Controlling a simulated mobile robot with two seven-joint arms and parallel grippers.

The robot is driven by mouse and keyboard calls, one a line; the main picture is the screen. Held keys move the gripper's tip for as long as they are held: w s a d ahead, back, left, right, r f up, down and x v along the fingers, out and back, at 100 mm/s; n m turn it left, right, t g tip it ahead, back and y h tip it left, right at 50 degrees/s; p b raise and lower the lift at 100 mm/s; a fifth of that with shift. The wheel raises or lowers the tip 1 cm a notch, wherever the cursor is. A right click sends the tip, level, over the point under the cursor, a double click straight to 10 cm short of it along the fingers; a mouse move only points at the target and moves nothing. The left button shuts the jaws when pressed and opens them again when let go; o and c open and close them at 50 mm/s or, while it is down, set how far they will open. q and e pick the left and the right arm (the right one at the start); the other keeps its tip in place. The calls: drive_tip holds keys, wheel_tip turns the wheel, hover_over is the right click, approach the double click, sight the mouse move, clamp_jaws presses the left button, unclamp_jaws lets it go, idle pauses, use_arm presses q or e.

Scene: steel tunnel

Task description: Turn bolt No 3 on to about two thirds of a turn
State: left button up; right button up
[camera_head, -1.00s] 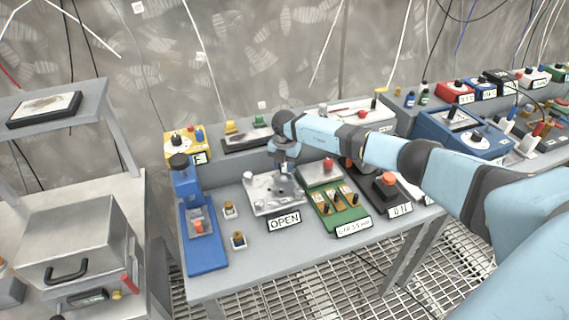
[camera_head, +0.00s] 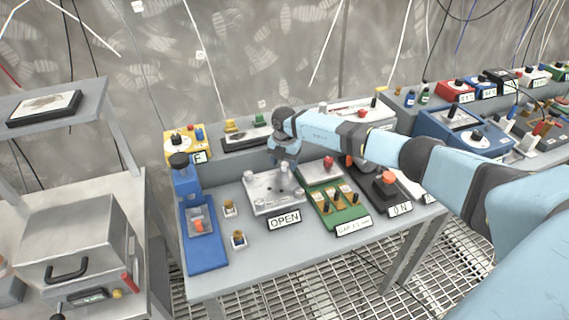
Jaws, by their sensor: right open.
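A silver metal plate (camera_head: 262,192) with several small bolts or posts on it lies on the grey workbench behind an OPEN sign (camera_head: 284,220). The bolt numbers are too small to read, so I cannot tell which one is No 3. My right gripper (camera_head: 285,167) points down over the back part of the plate, with its arm coming in from the right. It is open. The wrist and fingers hide part of the plate's back edge, and I cannot tell whether the fingers touch a bolt. My left gripper is not in view.
A green board with switches (camera_head: 340,216) and a black box with a red button (camera_head: 388,190) stand to the right. The bench front is clear.

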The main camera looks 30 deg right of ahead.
sight(284, 164)
wheel_tip(284, 164, up, 13)
drive_tip(key=b, duration=0.1)
idle(0.7)
